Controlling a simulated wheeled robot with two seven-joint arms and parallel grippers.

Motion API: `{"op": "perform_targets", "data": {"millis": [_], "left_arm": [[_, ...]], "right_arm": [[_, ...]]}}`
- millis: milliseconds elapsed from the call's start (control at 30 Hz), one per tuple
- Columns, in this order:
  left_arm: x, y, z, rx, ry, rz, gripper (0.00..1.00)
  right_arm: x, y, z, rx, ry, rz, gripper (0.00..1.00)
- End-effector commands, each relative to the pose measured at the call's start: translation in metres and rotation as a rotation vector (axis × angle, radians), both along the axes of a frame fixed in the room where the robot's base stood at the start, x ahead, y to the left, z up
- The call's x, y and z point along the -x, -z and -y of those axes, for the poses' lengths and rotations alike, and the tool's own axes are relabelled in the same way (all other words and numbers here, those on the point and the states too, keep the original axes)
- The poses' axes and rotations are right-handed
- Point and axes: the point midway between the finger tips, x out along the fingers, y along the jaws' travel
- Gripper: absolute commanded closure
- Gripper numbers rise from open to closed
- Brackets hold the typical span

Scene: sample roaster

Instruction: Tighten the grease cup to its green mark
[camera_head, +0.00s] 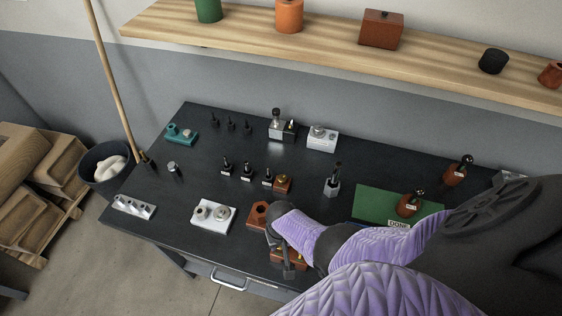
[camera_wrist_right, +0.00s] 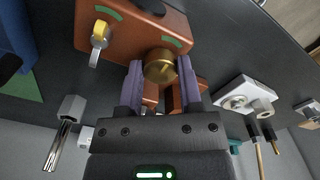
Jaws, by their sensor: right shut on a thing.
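The orange-brown block (camera_wrist_right: 130,32) fills the top of the right wrist view. The brass grease cup (camera_wrist_right: 161,66) sits at its edge, with a green mark (camera_wrist_right: 173,41) on the block beside it. My right gripper (camera_wrist_right: 160,76) is shut on the cup, one purple-lined finger on each side. A second green mark (camera_wrist_right: 109,12) lies near a yellow and silver part (camera_wrist_right: 98,42) on the same block. In the head view my right gripper (camera_head: 288,266) reaches down at the table's front edge and my arm hides much of the block. My left gripper is out of view.
The dark table (camera_head: 160,215) holds a white block with knobs (camera_head: 213,216), several small black-topped pieces and a grey hex-based piece (camera_head: 332,184). A green mat (camera_head: 375,204) labelled DONE lies right. A wooden shelf (camera_head: 335,30) runs behind.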

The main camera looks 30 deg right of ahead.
Motion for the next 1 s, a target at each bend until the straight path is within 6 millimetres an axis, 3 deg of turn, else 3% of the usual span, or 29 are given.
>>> {"op": "perform_targets", "data": {"millis": [300, 333, 467, 767, 1000], "left_arm": [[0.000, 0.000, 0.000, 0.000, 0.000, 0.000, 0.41], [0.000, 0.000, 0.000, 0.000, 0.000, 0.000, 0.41], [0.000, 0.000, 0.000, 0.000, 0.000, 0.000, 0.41], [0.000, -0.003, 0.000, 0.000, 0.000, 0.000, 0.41], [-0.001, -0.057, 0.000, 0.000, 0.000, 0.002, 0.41]], "right_arm": [[0.000, 0.000, 0.000, 0.001, 0.000, 0.000, 1.00], [0.000, 0.000, 0.000, 0.001, 0.000, 0.000, 0.48], [0.000, 0.000, 0.000, 0.001, 0.000, 0.000, 0.21], [0.000, -0.003, 0.000, 0.000, -0.001, 0.000, 0.19], [0.000, -0.066, 0.000, 0.000, -0.001, 0.001, 0.19]]}}
